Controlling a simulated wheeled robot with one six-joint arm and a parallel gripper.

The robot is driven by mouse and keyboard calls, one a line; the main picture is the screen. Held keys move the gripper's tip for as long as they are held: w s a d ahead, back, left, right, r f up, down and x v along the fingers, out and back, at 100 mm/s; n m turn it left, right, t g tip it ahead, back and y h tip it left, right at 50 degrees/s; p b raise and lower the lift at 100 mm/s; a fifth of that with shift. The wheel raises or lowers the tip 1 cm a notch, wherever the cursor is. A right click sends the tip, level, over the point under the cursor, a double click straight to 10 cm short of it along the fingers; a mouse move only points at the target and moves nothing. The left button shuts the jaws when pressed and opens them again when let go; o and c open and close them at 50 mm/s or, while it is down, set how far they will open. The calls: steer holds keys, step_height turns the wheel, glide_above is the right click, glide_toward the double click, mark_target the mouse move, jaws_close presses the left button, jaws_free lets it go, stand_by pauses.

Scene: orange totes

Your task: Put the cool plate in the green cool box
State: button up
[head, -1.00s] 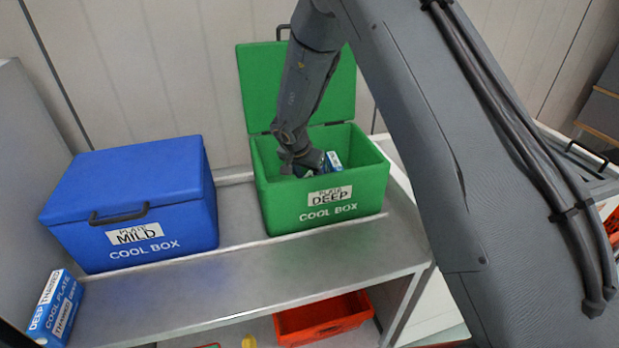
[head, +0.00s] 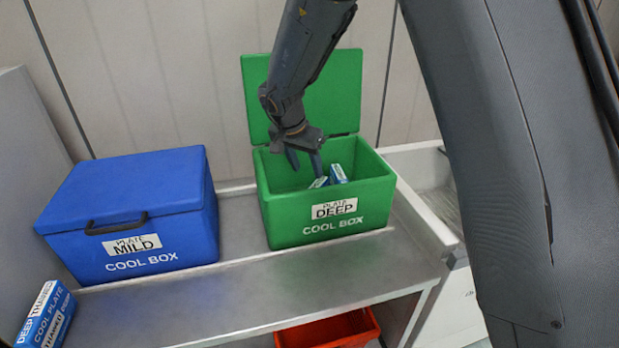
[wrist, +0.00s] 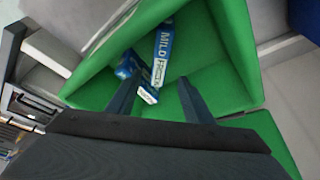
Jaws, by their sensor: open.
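The green cool box (head: 325,208) stands with its lid up and a "PLATE DEEP" label on its front. Two blue-and-white cool plates lie inside: one (head: 339,174) leans up at the right, another (head: 319,183) is just left of it. In the wrist view, one plate (wrist: 163,48) reads "MILD" and its smaller word is hard to read; the other plate (wrist: 127,66) is partly behind a finger. My gripper (head: 304,164) is open and points down into the box mouth, its fingers apart with nothing clearly held between them.
A closed blue cool box (head: 130,215) labelled "PLATE MILD" stands to the left. A plate marked "DEEP THAWED" (head: 46,313) stands at the bench's left end. An orange tote (head: 330,330) sits below. The bench front (head: 250,300) is clear.

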steer(key=w+d+r+n+t+y, duration=0.1)
steer(key=d+r+n+t, duration=0.1)
steer(key=d+r+t, duration=0.4)
steer(key=s+d+f+n+g, duration=0.1)
steer(key=s+d+g, duration=0.1)
steer(key=s, duration=0.7)
steer(key=s+d+f+n+g+y, duration=0.1)
steer(key=s+d+f+n+g, duration=0.1)
steer(key=s, duration=0.7)
steer(key=s+d+f+n+g, duration=0.1)
steer(key=s+d, duration=0.4)
steer(key=s, duration=0.5)
steer(key=f+g, duration=0.1)
steer(key=g, duration=0.1)
steer(key=shift+f+n+g, duration=0.15)
steer(key=shift+n+g, duration=0.15)
steer(key=shift+n, duration=0.1)
steer(key=shift+d+f, duration=0.1)
steer(key=shift+g, duration=0.3)
step_height(320, 180, down, 4)
steer(key=b, duration=0.3)
steer(key=shift+b, duration=0.4)
